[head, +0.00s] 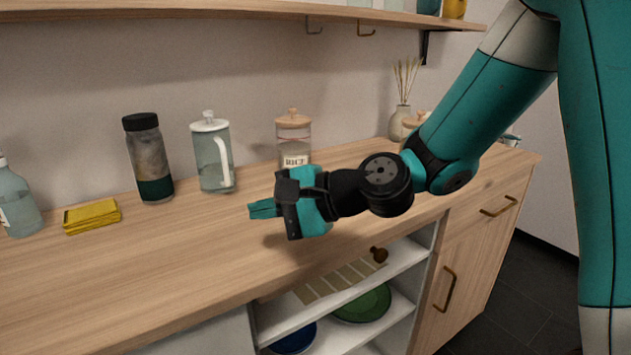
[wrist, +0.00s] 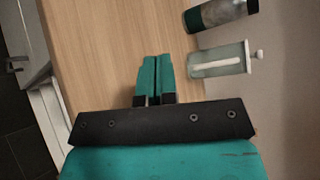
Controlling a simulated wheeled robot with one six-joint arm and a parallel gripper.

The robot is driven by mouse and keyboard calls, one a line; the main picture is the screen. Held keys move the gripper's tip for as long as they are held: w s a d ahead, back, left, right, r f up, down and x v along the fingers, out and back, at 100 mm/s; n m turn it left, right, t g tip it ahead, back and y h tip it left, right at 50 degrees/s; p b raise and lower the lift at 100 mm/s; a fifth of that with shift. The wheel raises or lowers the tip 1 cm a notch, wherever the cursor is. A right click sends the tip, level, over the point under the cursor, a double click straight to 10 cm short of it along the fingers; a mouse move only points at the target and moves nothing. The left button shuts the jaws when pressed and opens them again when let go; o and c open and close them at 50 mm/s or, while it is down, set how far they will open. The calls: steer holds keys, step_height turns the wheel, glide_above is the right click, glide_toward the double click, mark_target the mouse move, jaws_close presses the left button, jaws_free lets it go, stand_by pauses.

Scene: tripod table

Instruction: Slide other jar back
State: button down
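A glass jar labelled RICE with a wooden lid (head: 294,134) stands upright on the wooden counter (head: 120,275), near the wall. A second wooden-lidded jar (head: 414,120) is at the right. My arm hides most of it, so its contents cannot be seen. My gripper (head: 253,210) is above the counter, in front of the RICE jar and pointing left. In the wrist view my gripper (wrist: 156,58) has its two teal fingers together, with nothing between them. Neither wooden-lidded jar shows in the wrist view.
A vase with dried stems (head: 398,124) is at the back right. A shelf (head: 200,8) overhangs. The front-left counter is clear.

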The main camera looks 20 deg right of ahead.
steer(key=s+d+f+n+g+h, duration=0.1)
steer(key=s+n+g+h, duration=0.3)
steer(key=s+n, duration=0.5)
steer(key=s+d+f+n+g+h, duration=0.1)
steer(key=s+d+n+g+h, duration=0.2)
steer(key=s+n, duration=0.6)
steer(key=shift+s+d+g+h, duration=0.4)
steer(key=shift+s+g, duration=0.1)
steer(key=shift+s, duration=0.6)
steer(key=c, duration=1.8)
jaws_free()
steer(key=shift+c, duration=0.2)
